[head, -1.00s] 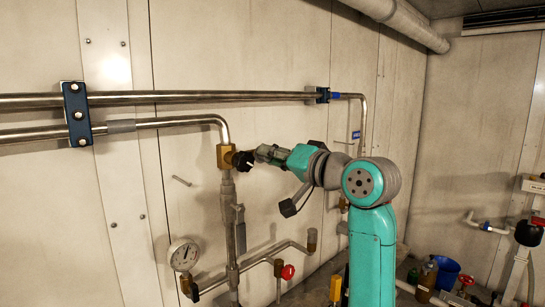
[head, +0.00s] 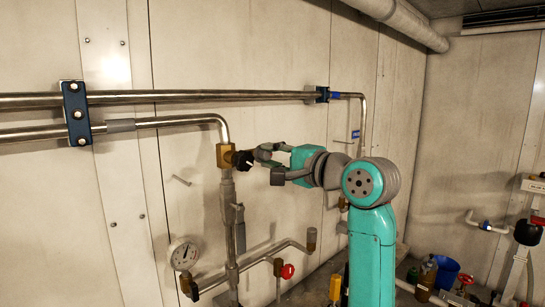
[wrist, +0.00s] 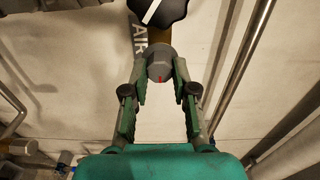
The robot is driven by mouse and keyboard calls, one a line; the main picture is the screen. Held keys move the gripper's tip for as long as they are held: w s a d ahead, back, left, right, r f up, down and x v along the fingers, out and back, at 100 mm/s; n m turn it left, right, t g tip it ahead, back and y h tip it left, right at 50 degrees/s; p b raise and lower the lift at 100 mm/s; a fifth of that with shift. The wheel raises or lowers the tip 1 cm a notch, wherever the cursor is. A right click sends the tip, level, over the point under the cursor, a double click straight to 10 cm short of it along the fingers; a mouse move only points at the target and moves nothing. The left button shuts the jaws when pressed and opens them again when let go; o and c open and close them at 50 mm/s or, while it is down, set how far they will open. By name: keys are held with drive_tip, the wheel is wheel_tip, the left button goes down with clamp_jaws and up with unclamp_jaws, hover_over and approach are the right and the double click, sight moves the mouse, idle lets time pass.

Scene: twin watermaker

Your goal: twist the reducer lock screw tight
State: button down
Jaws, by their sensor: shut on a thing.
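The brass reducer (head: 227,156) sits on the vertical pipe below the pipe bend, with a black knob (head: 243,160) on its right side. In the wrist view the black knob (wrist: 158,10) has a white line and is cut by the top edge. A small grey round screw with a red mark (wrist: 159,68), seemingly the lock screw, shows just below it. My gripper (wrist: 160,66) has a fingertip on each side of this screw and is shut on it. In the head view my gripper (head: 261,155) reaches the reducer from the right; the screw itself is hard to make out there.
A pressure gauge (head: 183,255) and a red-handled valve (head: 287,271) are lower on the pipework. Steel pipes (head: 200,98) run along the wall above. A lever (head: 239,222) stands beside the vertical pipe under the reducer.

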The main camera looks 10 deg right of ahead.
drive_tip(key=shift+m, duration=0.3)
drive_tip(key=shift+f, duration=0.1)
drive_tip(key=c, duration=0.9)
unclamp_jaws()
drive_tip(key=v, duration=1.2)
